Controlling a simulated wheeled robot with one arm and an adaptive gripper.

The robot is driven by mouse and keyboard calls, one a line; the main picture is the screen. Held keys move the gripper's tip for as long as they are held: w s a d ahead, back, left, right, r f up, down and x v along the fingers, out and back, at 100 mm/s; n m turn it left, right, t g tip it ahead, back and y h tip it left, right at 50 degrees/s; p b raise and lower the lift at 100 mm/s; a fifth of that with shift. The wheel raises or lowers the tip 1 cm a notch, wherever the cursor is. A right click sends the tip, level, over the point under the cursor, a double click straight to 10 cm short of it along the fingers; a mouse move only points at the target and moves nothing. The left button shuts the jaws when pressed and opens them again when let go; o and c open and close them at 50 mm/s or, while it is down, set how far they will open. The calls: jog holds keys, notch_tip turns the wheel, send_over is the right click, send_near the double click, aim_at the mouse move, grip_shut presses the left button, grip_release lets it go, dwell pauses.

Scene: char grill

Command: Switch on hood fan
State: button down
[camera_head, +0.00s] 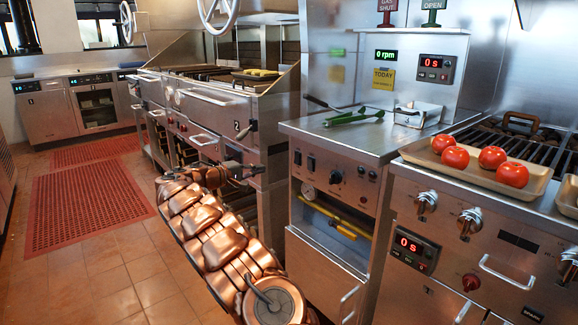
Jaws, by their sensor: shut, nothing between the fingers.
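A green "0 rpm" display (386,55) is lit on the upright steel panel behind the middle counter. The middle cabinet's front carries two dark rocker switches (304,160), a dark knob (336,177) and small buttons. Their labels are too small to read, so I cannot tell which control belongs to the hood fan. My copper-coloured arm reaches up from the bottom centre. My dark gripper (246,168) is small in the picture, left of the switch panel and apart from it, in front of the left range. It is shut and empty.
Green tongs (353,117) and a steel container (418,114) lie on the middle counter (325,133). A tray (431,155) with tomatoes sits on the right grill. A yellow bar (335,217) crosses the recess below the switches.

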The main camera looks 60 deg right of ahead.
aim_at(296, 163)
jog(key=shift+d, duration=0.1)
jog(key=b+x, duration=0.2)
jog(key=x, duration=1.1)
jog(key=shift+f, duration=0.2)
jog(key=shift+s+d, duration=0.1)
jog(key=shift+d, duration=0.3)
